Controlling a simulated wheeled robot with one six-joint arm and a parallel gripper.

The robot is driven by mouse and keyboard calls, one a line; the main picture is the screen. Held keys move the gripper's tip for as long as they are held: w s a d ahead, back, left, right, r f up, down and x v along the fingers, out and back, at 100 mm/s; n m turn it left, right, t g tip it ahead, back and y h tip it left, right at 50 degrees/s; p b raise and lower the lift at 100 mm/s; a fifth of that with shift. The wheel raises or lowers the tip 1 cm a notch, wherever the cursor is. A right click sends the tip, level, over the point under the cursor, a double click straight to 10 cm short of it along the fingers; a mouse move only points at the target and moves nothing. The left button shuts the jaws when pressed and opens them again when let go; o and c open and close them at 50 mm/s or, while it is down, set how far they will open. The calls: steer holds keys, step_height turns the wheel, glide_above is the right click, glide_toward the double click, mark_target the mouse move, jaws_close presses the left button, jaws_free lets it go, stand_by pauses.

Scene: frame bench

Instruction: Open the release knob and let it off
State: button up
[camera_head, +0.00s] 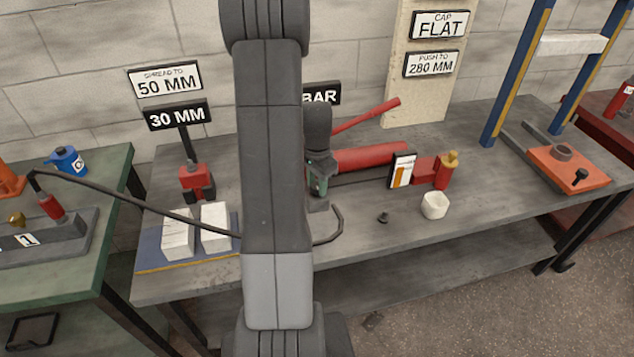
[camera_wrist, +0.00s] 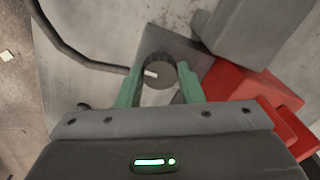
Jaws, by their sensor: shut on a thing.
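The release knob (camera_wrist: 157,76) is a dark round knob with a white mark on its face, in the wrist view. The two green fingers of my gripper (camera_wrist: 160,84) stand on either side of it and are shut on it. In the head view my gripper (camera_head: 319,178) is low at the near left end of the red hand pump (camera_head: 372,157), partly behind my arm. The knob cannot be made out there. The pump's red lever (camera_head: 367,115) slopes up to the right. In the wrist view, red and grey pump parts (camera_wrist: 238,84) lie to the right of the knob.
A black hose (camera_head: 130,203) runs left from the bench (camera_head: 350,255) to the green table (camera_head: 112,180). A red spreader (camera_head: 196,181) and white blocks (camera_head: 178,234) stand left. The front middle is mostly clear.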

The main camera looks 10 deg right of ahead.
steer(key=n+b, duration=0.1)
steer(key=n, duration=0.6)
steer(key=shift+n, duration=0.3)
steer(key=n+b, duration=0.1)
steer(key=n, duration=0.3)
steer(key=shift+w, duration=0.1)
steer(key=shift+n, duration=1.9)
steer(key=o, duration=1)
steer(key=shift+c, duration=0.2)
